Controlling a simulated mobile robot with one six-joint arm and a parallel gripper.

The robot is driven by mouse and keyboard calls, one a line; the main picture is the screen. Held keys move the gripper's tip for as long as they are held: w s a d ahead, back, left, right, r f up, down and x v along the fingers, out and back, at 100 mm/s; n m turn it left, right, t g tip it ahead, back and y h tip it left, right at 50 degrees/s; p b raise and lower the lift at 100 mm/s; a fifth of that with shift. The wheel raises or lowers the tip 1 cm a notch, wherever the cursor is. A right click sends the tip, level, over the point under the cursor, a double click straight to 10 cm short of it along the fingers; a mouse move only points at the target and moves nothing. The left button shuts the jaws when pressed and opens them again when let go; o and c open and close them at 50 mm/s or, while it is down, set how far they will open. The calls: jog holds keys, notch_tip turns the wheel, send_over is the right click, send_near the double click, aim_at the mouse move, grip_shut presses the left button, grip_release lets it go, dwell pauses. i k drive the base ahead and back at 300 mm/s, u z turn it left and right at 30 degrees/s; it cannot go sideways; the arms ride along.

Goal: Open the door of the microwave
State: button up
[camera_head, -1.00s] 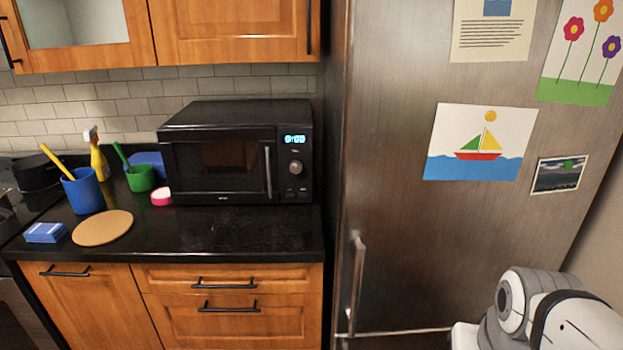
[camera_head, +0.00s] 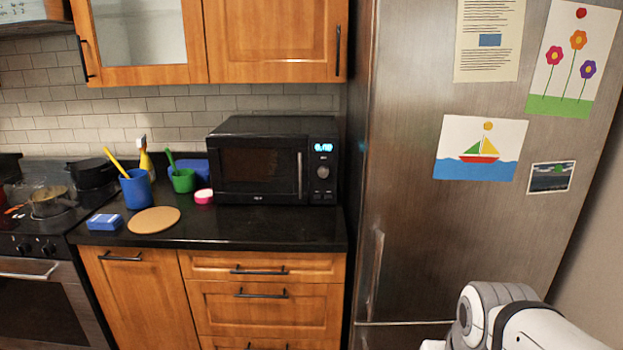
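The black microwave (camera_head: 272,160) stands on the dark counter, in the middle of the view, close to the fridge. Its door (camera_head: 254,170) looks shut, with a dark window and a vertical silver handle (camera_head: 299,175) on the door's right edge. A panel with a lit blue display and a round knob is right of the handle. Part of my white and grey arm shows at the lower right, in front of the fridge and well apart from the microwave. My gripper is outside the view.
The steel fridge (camera_head: 400,200) rises right of the microwave. The counter (camera_head: 270,228) before the microwave is bare. A stove (camera_head: 40,245) is far left.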

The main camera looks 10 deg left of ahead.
aim_at(243, 169)
jog(key=u, duration=0.05)
jog(key=i, duration=1)
jog(key=u, duration=0.05)
